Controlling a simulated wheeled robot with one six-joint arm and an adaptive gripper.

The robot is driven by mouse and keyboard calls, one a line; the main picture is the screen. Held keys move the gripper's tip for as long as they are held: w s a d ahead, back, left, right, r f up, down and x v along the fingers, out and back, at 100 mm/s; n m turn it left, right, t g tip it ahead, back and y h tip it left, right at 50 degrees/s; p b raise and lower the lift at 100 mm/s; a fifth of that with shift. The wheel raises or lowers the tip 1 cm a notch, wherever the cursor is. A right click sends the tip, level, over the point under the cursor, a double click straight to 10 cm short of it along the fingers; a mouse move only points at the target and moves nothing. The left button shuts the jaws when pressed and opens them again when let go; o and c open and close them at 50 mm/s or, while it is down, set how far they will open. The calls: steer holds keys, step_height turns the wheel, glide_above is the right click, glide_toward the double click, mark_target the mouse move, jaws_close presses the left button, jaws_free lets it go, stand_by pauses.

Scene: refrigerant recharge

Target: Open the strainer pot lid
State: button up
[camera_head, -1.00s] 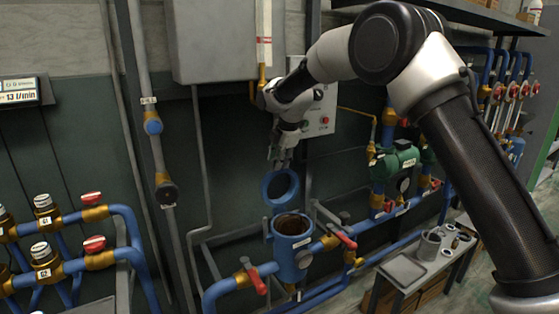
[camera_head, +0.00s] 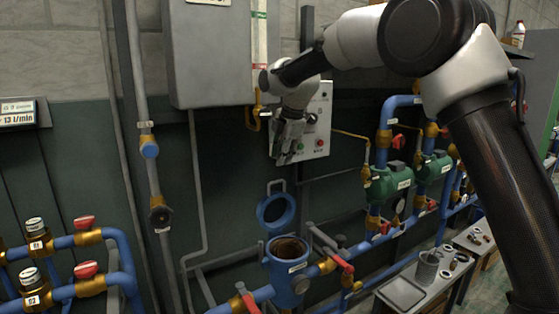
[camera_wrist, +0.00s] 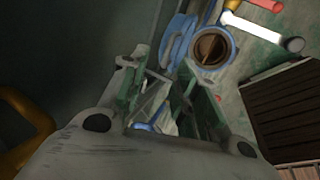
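The blue strainer pot (camera_head: 284,283) stands on the pipework at lower centre, its round mouth open with a brown inside. Its blue ring-shaped lid (camera_head: 276,211) stands raised on edge behind the mouth, with a grey bail above it. In the wrist view the pot mouth (camera_wrist: 212,48) is ahead, and the lid (camera_wrist: 174,38) is beside it, partly hidden by a finger. My gripper (camera_head: 284,158) is above the lid, apart from it. Its fingers (camera_wrist: 170,95) are spread, with nothing held between them.
A red-handled valve (camera_head: 342,264) is right of the pot and another (camera_head: 249,300) is at lower left. A grey cabinet (camera_head: 210,55) and a control panel (camera_head: 318,135) are close to my gripper. A bench (camera_head: 405,292) with small parts stands at right.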

steer(key=shift+c, duration=0.7)
steer(key=shift+r, duration=0.3)
steer(key=c, duration=0.4)
steer(key=s+d+f, duration=0.2)
steer(key=s, duration=0.1)
jaws_close()
steer(key=s+d+f+m+t+y, duration=0.4)
steer(key=s+d+f+m+t, duration=0.2)
steer(key=s+f+m, duration=0.55)
steer(key=w+r+m+t+y, duration=0.2)
steer(key=w+r+m+t, duration=0.15)
steer(key=r+m, duration=0.3)
steer(key=x, duration=1.4)
steer(key=shift+a, duration=0.25)
